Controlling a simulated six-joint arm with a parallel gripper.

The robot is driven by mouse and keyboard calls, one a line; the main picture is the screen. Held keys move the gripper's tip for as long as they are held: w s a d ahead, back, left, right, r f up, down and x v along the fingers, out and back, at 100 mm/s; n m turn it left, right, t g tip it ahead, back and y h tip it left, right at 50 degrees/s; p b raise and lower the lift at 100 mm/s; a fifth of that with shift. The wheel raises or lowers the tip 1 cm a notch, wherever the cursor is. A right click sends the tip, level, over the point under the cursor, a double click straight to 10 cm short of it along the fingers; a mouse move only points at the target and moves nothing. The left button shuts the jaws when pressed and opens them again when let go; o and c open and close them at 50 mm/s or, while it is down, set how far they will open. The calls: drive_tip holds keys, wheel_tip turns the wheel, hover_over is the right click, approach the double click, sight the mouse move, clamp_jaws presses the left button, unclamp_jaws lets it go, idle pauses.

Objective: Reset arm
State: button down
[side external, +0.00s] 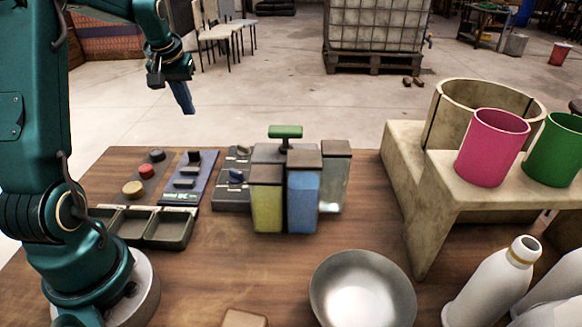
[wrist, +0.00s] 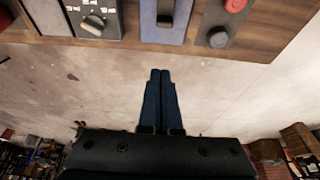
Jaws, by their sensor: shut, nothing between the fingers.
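My gripper (side external: 184,98) hangs from my raised arm beyond the far edge of the table, above the level of the control panels. In the wrist view, its two dark blue fingers (wrist: 160,78) are pressed together with nothing between them. The wooden table (side external: 345,250) lies below and to the right of it in the side view. No object touches the gripper.
Control panels with a red button (side external: 147,171) and a blue switch panel (side external: 190,178) stand near my base. Yellow (side external: 267,205) and blue (side external: 303,200) containers, a metal bowl (side external: 362,290), a pink cup (side external: 492,147), a green cup (side external: 557,150) and white bottles (side external: 495,285) fill the table.

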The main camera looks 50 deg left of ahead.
drive_tip(key=d+r+m+t, duration=0.3)
drive_tip(key=d+r+m, duration=0.35)
drive_tip(key=d, duration=0.95)
drive_tip(key=s+d+f+m+h, duration=0.2)
drive_tip(key=s+d+f, duration=0.1)
drive_tip(key=s+d, duration=0.8)
drive_tip(key=shift+s+d+f+h, duration=0.2)
drive_tip(key=shift+s+f+h, duration=0.15)
drive_tip(key=shift+s, duration=0.6)
drive_tip(key=shift+r+m, duration=0.1)
drive_tip(key=shift+m, duration=0.15)
